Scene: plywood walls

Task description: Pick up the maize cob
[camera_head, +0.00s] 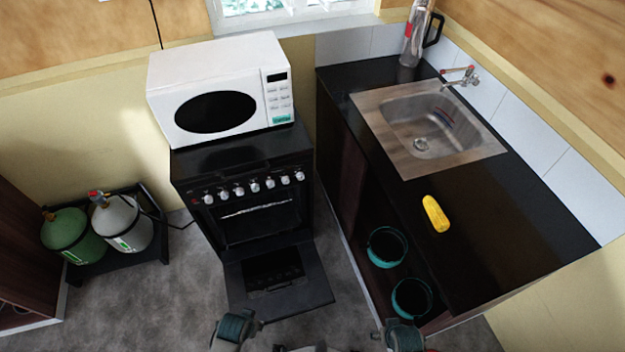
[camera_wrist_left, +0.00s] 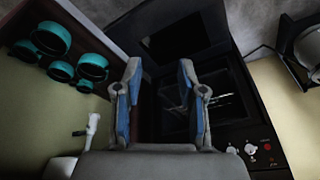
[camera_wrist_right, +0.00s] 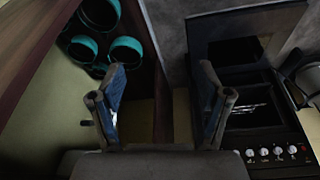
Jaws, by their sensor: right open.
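The yellow maize cob (camera_head: 435,213) lies on the black countertop (camera_head: 480,245), just in front of the sink. It does not show in either wrist view. In the left wrist view my left gripper (camera_wrist_left: 158,75) has its two fingers spread apart with nothing between them. In the right wrist view my right gripper (camera_wrist_right: 160,80) is also open and empty. In the head view only parts of my arms show at the bottom edge, well below the cob and apart from it.
A steel sink (camera_head: 380,135) with a tap is set in the counter, with a glass jug (camera_head: 412,45) behind it. Teal pots (camera_head: 387,247) stand in the open cabinet below. The stove's oven door (camera_head: 275,280) hangs open. A microwave (camera_head: 220,85) sits on the stove; gas cylinders (camera_head: 122,222) stand left.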

